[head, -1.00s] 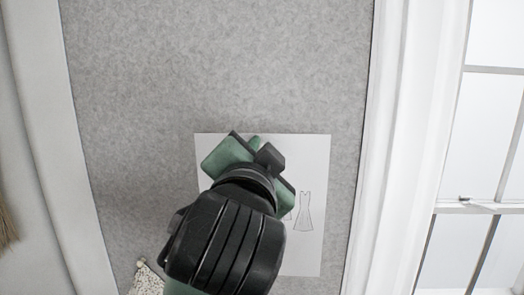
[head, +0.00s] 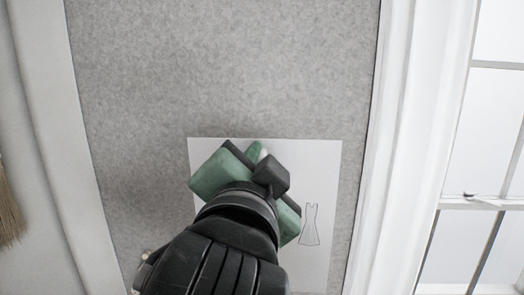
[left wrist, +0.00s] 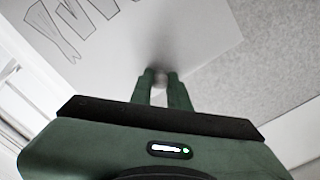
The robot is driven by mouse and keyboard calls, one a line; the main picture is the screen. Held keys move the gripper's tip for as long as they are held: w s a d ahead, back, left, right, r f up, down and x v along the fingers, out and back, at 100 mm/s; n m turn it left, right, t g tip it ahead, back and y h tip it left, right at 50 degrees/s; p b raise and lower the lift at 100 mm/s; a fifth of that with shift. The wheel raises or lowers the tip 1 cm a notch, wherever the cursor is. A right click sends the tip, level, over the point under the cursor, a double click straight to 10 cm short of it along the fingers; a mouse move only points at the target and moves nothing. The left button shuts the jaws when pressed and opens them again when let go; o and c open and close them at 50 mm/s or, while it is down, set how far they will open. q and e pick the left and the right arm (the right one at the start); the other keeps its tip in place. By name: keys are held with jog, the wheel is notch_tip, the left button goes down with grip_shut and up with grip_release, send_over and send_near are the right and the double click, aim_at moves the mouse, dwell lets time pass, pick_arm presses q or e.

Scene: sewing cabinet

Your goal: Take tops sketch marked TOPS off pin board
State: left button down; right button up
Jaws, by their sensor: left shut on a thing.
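A white paper sketch (head: 315,170) hangs in front of the grey pin board, with a dress outline on its right part. No TOPS marking is readable. Several garment outlines show on the sketch in the left wrist view (left wrist: 150,30). My left gripper (head: 262,153) is at the top middle of the sheet and covers much of it. In the left wrist view its fingers (left wrist: 161,80) are shut on a small whitish pin head (left wrist: 160,80) against the paper. My right gripper is not in view.
The grey felt pin board (head: 220,65) is bare above the sheet. White trim (head: 415,120) and a paned window (head: 497,110) stand to the right. Pale trim (head: 45,120) and bristles (head: 10,205) are at the left.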

pick_arm(q)
jog(key=s+p, duration=0.1)
jog(key=s, duration=0.1)
jog(key=s+p, duration=0.2)
jog(key=shift+s+a+r, duration=0.1)
jog(key=shift+r, duration=0.1)
jog(key=shift+s+f+p, duration=0.1)
jog(key=shift+s+p, duration=0.35)
jog(key=shift+a+f, duration=0.1)
